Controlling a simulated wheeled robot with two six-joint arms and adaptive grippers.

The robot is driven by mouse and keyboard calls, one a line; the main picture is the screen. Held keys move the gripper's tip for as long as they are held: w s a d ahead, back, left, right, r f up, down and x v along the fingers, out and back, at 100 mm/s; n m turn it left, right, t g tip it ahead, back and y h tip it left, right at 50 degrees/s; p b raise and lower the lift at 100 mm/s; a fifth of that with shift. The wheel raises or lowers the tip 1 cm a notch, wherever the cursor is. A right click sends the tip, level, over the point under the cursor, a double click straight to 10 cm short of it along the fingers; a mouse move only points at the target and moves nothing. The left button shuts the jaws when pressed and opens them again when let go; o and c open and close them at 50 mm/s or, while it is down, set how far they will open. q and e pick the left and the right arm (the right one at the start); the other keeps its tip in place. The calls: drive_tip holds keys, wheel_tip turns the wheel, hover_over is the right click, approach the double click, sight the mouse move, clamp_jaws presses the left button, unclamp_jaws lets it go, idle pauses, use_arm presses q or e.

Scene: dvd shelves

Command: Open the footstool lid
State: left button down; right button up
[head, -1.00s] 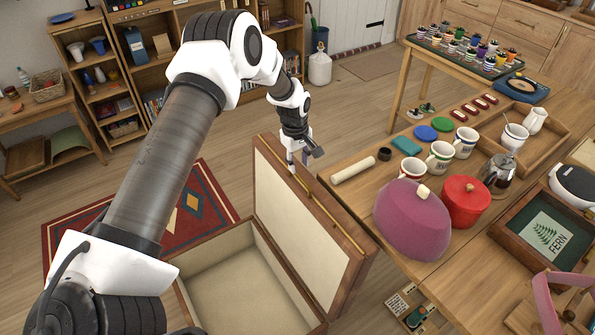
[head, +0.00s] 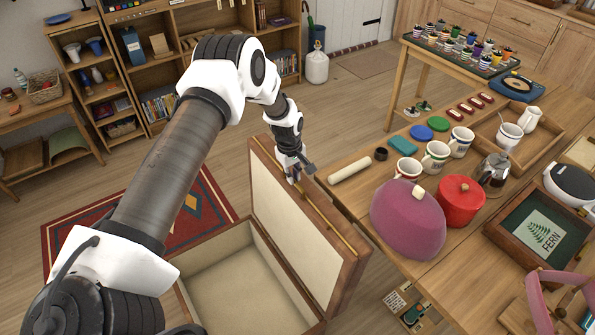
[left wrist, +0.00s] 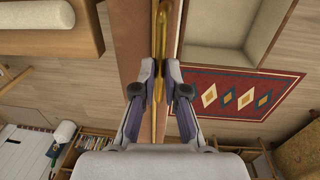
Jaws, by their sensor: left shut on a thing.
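The footstool (head: 190,262) is a wooden box with a pale, empty interior, in the lower middle of the head view. Its lid (head: 285,225) stands raised, roughly upright, on the box's right side, with its cream inner panel facing the box. A brass rail (head: 326,222) runs along the lid's upper edge. My left gripper (head: 294,176) is at this edge. In the left wrist view, its fingers (left wrist: 161,82) are shut on the brass rail (left wrist: 160,45), one on each side. My right gripper is not in view.
A wooden table (head: 350,205) stands close to the lid's right, with a cream roll (head: 350,170), a purple domed thing (head: 408,220), a red pot (head: 461,200) and mugs. A patterned rug (head: 190,205) lies left of the footstool. Shelves stand behind; the floor between is clear.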

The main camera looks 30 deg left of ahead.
use_arm(q)
drive_tip(key=s+a+p, duration=0.3)
drive_tip(key=s+p, duration=0.2)
drive_tip(key=s, duration=0.2)
drive_tip(key=shift+s, duration=0.25)
drive_tip(key=c, duration=1.2)
unclamp_jaws()
drive_tip(key=shift+a, duration=0.1)
drive_tip(key=shift+r, duration=0.1)
drive_tip(key=r, duration=1.2)
drive_tip(key=shift+s+a, duration=0.15)
drive_tip(key=shift+s, duration=0.25)
drive_tip(key=shift+f, duration=0.1)
